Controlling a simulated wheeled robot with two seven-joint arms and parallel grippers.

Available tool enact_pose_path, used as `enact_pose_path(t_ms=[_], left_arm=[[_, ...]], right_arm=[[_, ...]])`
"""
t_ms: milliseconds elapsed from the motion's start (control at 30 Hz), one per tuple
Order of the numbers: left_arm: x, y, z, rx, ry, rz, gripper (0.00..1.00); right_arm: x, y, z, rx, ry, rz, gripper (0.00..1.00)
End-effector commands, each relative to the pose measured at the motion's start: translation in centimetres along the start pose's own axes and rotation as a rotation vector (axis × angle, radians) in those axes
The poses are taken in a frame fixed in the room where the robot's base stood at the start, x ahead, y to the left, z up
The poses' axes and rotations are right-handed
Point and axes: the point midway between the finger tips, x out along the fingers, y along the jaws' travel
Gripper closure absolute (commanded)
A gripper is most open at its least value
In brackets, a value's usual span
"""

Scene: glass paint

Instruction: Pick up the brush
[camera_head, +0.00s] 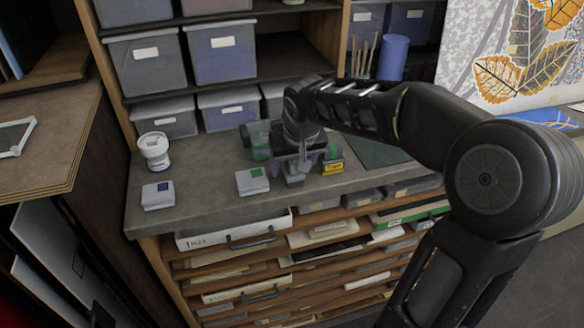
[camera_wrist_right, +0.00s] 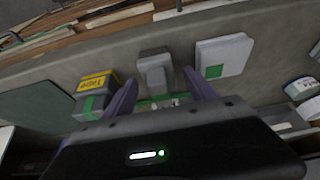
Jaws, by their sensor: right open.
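My right gripper (camera_head: 304,165) is open and low over the grey counter, pointing down. In the right wrist view its two purple fingers (camera_wrist_right: 161,97) stand apart, with a small greenish and pale thing (camera_wrist_right: 160,103) partly seen between them; I cannot tell whether it is the brush. Several thin brush-like sticks (camera_head: 363,55) stand upright on the shelf at the back, away from the gripper. A brush on the counter is not clearly seen; the gripper and wrist hide part of that spot. My left gripper is out of view.
Close to the fingers are a grey block (camera_wrist_right: 156,70), a yellow-labelled box (camera_head: 333,167) and a pale box with a green square (camera_head: 252,181). A white pot (camera_head: 153,148) and blue-marked box (camera_head: 158,195) stand farther left.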

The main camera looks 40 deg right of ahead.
Motion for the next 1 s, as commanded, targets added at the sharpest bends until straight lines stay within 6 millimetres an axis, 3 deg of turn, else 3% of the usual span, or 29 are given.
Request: enact_pose_path(t_ms=[600,1000], left_arm=[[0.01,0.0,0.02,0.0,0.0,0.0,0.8],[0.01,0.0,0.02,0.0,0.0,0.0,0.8]], right_arm=[[0.14,0.0,0.0,0.0,0.001,0.0,0.35],[0.14,0.0,0.01,0.0,0.0,0.0,0.67]])
